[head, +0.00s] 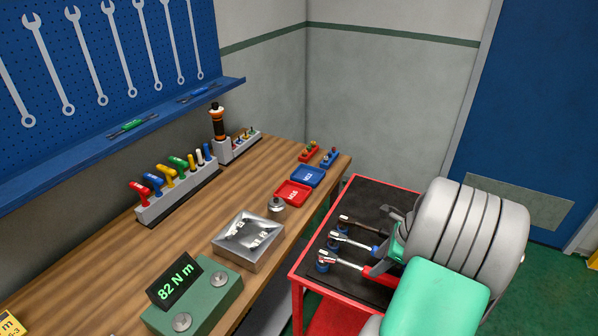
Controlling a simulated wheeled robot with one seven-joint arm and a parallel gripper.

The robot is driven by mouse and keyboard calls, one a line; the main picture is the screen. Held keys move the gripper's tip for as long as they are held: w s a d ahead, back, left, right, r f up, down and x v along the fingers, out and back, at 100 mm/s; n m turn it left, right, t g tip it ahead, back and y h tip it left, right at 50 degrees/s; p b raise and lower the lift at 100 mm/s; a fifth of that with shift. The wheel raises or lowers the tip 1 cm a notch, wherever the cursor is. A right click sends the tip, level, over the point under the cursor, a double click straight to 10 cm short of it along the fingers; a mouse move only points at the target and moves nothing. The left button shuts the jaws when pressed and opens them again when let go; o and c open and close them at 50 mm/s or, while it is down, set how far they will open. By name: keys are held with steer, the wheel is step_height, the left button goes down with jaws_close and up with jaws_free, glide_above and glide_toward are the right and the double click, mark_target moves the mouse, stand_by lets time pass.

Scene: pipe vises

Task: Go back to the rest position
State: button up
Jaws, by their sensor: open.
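My arm reaches in from the lower right, with a grey ribbed link and a green link. My gripper (388,232) is partly hidden behind my own arm. It is over the right part of the black top of a red cart (374,197). Three ratchet wrenches lie on the cart: a dark-handled one (362,226), one with a blue end (350,241) and one with a red handle (343,260). The gripper is close to the handle ends. I cannot tell whether it touches them. No held object shows in it.
A wooden bench (285,160) runs along the left, beside the cart. It bears a green torque tester (193,300) reading 82 N m, a metal tray (248,240), a red tray (293,193), a blue tray (308,176) and a screwdriver rack (180,192). A blue door (540,110) stands behind.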

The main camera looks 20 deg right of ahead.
steer(key=w+a+r+n+h, duration=0.1)
steer(key=w+a+r+n, duration=0.3)
steer(key=a+r+n, duration=0.4)
steer(key=s+a+r+n, duration=0.2)
steer(key=a+n, duration=0.4)
steer(key=a, duration=0.1)
steer(key=s+a+r+n+h, duration=0.1)
steer(key=s+a+r+n, duration=0.1)
steer(key=a+n, duration=0.4)
steer(key=s+a+r+n+t, duration=0.1)
steer(key=s+a+r+n, duration=0.1)
steer(key=a+r+n, duration=0.2)
steer(key=a+n, duration=0.3)
steer(key=shift+s+a+n+h, duration=0.25)
steer(key=shift+a+n+h, duration=0.05)
